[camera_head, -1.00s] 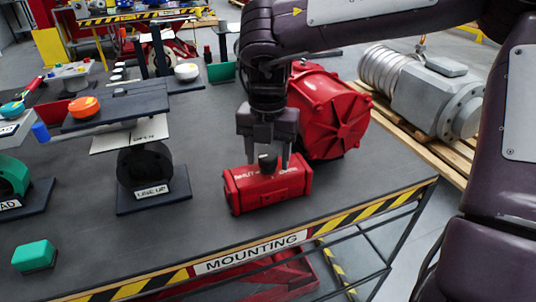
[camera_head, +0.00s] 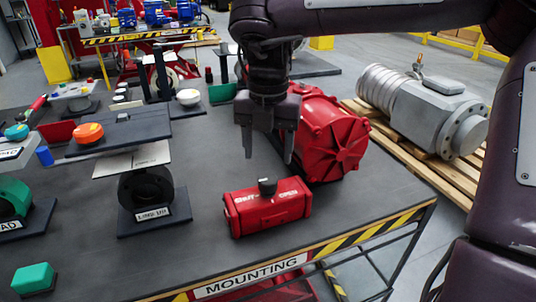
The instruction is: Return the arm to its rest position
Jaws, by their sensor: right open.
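My right gripper (camera_head: 268,155) is open and empty. It points down above and behind a red valve actuator (camera_head: 270,207) with a black knob (camera_head: 267,186) on top. The fingertips are apart from the actuator, which lies on the dark table (camera_head: 220,262) near its front edge. My left gripper is not in view.
A large red ribbed housing (camera_head: 328,135) stands close to the right of my right gripper. A black stand labelled LINE UP (camera_head: 150,197) is left of the actuator. A green block (camera_head: 33,278) lies at the front left. A grey motor (camera_head: 435,110) rests on a wooden pallet at right.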

